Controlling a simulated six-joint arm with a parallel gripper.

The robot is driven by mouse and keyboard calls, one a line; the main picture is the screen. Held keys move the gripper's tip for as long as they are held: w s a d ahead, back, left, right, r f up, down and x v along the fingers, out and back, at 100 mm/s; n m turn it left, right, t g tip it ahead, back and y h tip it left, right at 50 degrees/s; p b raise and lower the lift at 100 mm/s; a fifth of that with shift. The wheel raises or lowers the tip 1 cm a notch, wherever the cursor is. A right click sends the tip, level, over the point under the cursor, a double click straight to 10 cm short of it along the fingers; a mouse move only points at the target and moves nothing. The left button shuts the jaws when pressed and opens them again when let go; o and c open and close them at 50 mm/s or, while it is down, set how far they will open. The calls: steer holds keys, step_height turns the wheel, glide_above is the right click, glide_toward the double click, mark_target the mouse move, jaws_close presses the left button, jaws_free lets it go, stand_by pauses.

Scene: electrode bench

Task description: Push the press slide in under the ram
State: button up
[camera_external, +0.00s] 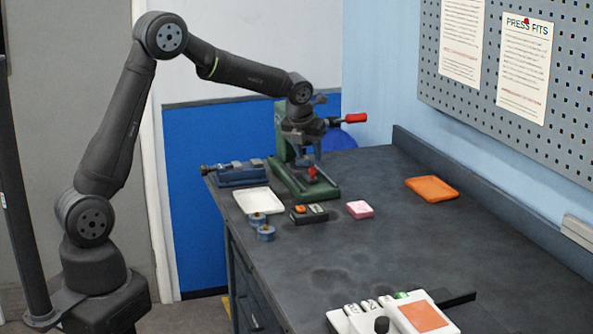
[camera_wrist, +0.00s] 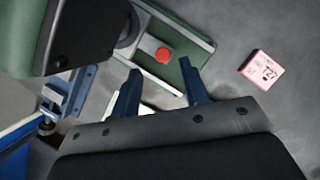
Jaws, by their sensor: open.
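The green press (camera_external: 318,190) stands at the far end of the bench, with a red-tipped lever at its right. In the wrist view its green base (camera_wrist: 203,48) holds a pale metal slide track, and a red knob (camera_wrist: 163,55) stands on it, in front of the silvery ram (camera_wrist: 131,28). The red knob also shows in the external view (camera_external: 312,172). My gripper (camera_wrist: 159,69) is open and empty, its two dark blue fingers apart, pointing at the slide with the knob beyond and between the tips. Whether a finger touches the slide, I cannot tell.
A pink block (camera_external: 360,209) lies right of the press. A blue vise (camera_external: 242,174), white tray (camera_external: 258,201), black box (camera_external: 300,216) and small blue cylinders (camera_external: 265,233) are nearby. An orange tray (camera_external: 432,189) lies right. The middle of the bench is clear.

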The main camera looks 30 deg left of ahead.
mark_target(312, 168)
steer(key=v, duration=1.2)
steer(key=shift+r, duration=0.25)
steer(key=shift+f, duration=0.1)
steer(key=x, duration=1.7)
steer(key=shift+f, duration=0.2)
steer(key=shift+s+d, duration=0.25)
steer(key=shift+s, duration=0.05)
steer(key=shift+r, duration=0.1)
